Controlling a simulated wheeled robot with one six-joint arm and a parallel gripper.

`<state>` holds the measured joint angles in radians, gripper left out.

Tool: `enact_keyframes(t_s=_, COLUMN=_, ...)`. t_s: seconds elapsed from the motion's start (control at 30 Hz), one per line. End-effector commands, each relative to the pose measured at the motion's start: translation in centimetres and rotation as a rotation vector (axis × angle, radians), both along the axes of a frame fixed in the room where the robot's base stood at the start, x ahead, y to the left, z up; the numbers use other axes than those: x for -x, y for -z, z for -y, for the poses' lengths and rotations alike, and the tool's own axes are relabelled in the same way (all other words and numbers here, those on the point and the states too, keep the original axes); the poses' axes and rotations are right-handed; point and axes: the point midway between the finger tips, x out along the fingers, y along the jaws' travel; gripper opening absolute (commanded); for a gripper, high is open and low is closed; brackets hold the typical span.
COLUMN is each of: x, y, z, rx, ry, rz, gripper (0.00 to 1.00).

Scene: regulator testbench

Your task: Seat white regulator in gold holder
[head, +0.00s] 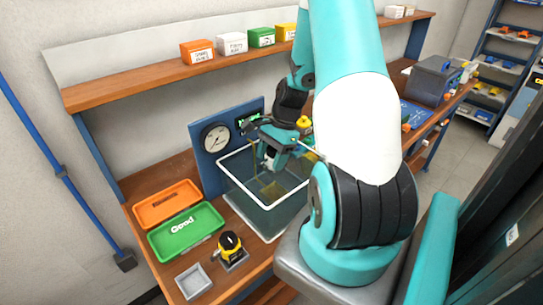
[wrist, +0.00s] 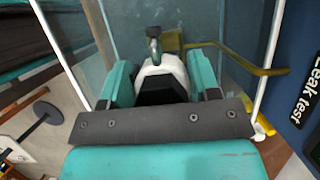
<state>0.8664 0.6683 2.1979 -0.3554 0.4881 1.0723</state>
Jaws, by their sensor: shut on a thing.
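My gripper (head: 276,146) points down into the top of the clear tank with a white rim. In the wrist view its two teal fingers (wrist: 162,76) are shut on the white regulator (wrist: 152,73), which has a dark body part and a grey stem at its far end. In the head view the regulator (head: 270,158) is small and partly hidden by the gripper. The gold holder (head: 273,190) is inside the tank, below the gripper. In the wrist view a gold bar (wrist: 245,64) and plate lie just beyond the regulator; I cannot tell whether they touch.
The clear tank (head: 262,222) has walls close around my gripper. Behind it stands a blue panel (head: 208,165) with a gauge. To the left are an orange tray (head: 150,212), a green "Good" tray (head: 200,228), a black-and-yellow regulator (head: 230,242) and a grey tray (head: 193,281).

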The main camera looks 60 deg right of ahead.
Motion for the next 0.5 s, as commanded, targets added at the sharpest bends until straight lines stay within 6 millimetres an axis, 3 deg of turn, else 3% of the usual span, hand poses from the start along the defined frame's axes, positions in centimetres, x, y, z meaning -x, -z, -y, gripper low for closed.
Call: enact_keyframes(t_s=0.5, x=-0.02, y=0.43, z=0.01, rx=0.0, ry=0.0, rz=0.0, gripper=0.15)
